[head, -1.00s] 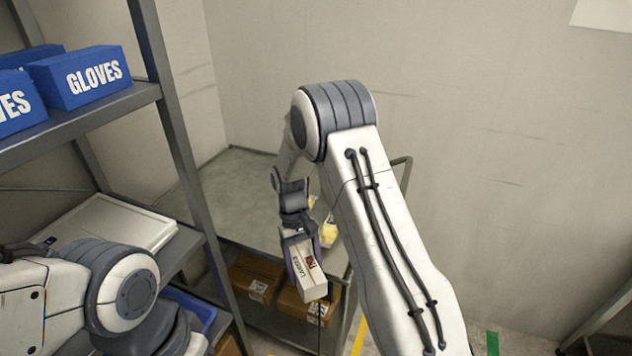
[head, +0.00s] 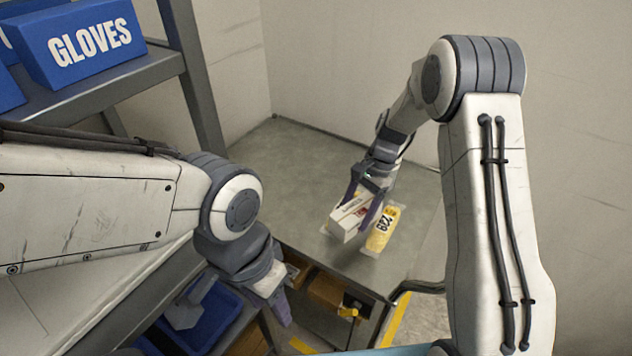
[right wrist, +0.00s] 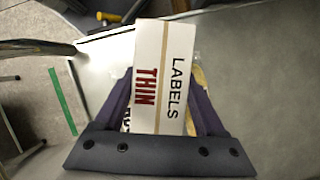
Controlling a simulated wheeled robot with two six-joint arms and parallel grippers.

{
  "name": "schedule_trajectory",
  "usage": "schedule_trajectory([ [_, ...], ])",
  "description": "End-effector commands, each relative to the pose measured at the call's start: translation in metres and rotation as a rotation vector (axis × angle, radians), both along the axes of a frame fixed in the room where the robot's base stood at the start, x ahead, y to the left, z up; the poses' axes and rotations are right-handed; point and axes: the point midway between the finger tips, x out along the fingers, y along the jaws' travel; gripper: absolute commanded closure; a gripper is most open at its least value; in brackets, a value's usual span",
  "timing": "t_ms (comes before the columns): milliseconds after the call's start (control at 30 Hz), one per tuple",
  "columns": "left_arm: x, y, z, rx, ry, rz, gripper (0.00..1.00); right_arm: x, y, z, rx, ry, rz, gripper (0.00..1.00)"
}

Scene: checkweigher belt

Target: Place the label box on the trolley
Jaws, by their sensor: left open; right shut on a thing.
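The label box (head: 349,217) is a white carton; in the right wrist view the box (right wrist: 162,75) reads "LABELS" and "THIN". My right gripper (head: 366,206) is shut on it, with a finger on each side, over the top of the trolley (head: 310,180). I cannot tell whether the box touches the trolley top. A yellow packet with a black-printed label (head: 383,230) lies on the trolley right beside the box. My left gripper (head: 281,312) is open and empty, low in front of the trolley near the shelf; its fingertips are partly hidden.
A shelf rack stands at the left with blue glove boxes (head: 90,38) on top and a blue bin (head: 208,318) low down. Brown cartons (head: 326,290) sit under the trolley top. The trolley's back and left areas are clear. Walls close off the back.

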Motion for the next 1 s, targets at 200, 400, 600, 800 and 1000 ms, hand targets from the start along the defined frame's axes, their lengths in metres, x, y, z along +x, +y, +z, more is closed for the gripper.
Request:
schedule_trajectory([
  [200,0.000,0.000,-0.013,0.000,0.000,0.000,0.50,0.034,0.026,0.018,0.002,-0.005,-0.724,1.00],
  [400,0.000,0.000,-0.017,0.000,0.000,0.000,0.50,0.053,0.036,0.031,0.002,-0.003,-1.106,1.00],
  [600,0.000,0.000,-0.017,0.000,0.000,0.000,0.50,0.060,0.041,0.034,-0.001,0.000,-1.239,1.00],
  [800,0.000,0.000,-0.011,0.000,0.000,0.000,0.50,0.079,0.069,0.014,-0.003,0.004,-1.248,1.00],
  [1000,0.000,0.000,-0.002,0.000,0.000,0.000,0.50,0.105,0.107,-0.012,-0.002,0.002,-1.246,1.00],
])
